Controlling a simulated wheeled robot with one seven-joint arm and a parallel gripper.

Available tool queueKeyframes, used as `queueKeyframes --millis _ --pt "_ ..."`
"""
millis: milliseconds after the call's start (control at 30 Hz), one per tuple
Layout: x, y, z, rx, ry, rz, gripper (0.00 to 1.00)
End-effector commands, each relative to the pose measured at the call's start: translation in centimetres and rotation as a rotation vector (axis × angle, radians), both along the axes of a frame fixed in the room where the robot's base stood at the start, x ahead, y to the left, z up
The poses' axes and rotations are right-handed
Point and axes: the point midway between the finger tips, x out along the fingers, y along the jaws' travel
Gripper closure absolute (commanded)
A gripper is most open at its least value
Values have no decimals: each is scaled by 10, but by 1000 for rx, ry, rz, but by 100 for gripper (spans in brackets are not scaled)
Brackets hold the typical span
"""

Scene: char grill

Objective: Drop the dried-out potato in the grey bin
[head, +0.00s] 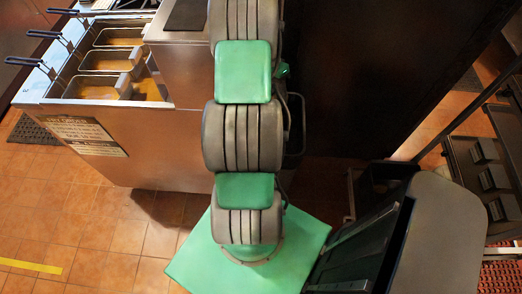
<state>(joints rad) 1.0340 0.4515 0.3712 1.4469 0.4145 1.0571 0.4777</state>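My gripper is not in view; my green and grey arm runs up the middle and leaves the frame at the top. I see no potato. A grey, rounded-corner panel (440,235) stands at the lower right beside a dark slatted part; it may belong to the grey bin, but I cannot tell for sure. No opening or inside of a bin shows clearly.
A steel fryer (140,140) with several wire baskets of oil stands at the upper left. A dark rack (480,165) with small containers stands at the right. A tall dark panel (380,60) fills the upper right. Tiled floor (90,220) is clear at the lower left.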

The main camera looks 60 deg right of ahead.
Motion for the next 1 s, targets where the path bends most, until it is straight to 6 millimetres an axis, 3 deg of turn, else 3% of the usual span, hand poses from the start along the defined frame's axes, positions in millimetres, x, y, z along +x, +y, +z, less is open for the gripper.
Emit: queueKeyframes --millis 167,500,833,867,1000 --pt "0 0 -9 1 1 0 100" --pt "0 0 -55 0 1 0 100" --pt "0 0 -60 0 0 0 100" --pt "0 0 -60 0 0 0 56" --pt "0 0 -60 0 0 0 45"
